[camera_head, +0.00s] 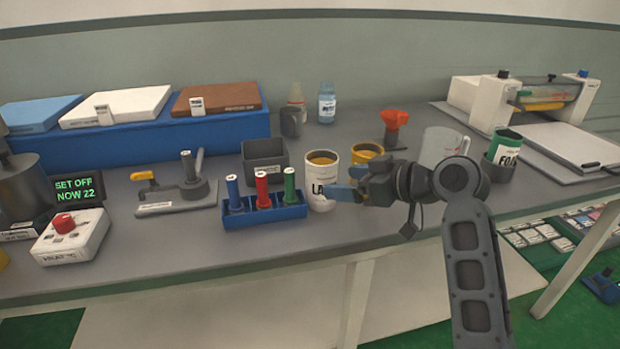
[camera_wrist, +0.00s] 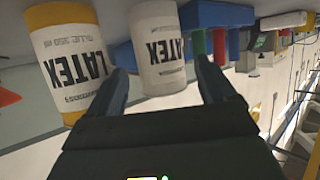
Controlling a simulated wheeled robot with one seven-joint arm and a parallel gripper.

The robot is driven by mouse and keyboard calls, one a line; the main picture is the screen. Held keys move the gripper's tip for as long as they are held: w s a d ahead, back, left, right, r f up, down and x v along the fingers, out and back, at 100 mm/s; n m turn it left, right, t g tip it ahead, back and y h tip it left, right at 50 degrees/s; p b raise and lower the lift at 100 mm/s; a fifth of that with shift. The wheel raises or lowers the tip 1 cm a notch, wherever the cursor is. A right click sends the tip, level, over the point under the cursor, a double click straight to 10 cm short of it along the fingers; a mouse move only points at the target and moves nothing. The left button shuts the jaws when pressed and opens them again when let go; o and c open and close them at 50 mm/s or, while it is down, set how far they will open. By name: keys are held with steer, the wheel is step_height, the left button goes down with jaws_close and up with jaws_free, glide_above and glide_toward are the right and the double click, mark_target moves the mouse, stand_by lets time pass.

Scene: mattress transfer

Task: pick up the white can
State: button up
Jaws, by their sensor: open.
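The white can (camera_head: 320,194) with dark lettering and an ochre top stands upright on the bench, just right of the blue marker rack. In the wrist view the white can (camera_wrist: 157,50) reads "LATEX" and appears upside down. A yellow-banded can (camera_head: 367,152), also marked "LATEX" in the wrist view (camera_wrist: 66,58), stands close behind my gripper.
The blue rack (camera_head: 265,216) with blue, red and green cylinders stands close left of the can. A grey bin (camera_head: 265,158) is behind it.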

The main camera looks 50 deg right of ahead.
mark_target(323, 157)
steer(key=shift+x, duration=3.65)
steer(key=shift+d, duration=0.1)
steer(key=shift+c, duration=0.3)
steer(key=c, duration=1)
steer(key=shift+r, duration=0.25)
steer(key=shift+r+p, duration=0.55)
steer(key=shift+r, duration=4.15)
steer(key=shift+r, duration=0.15)
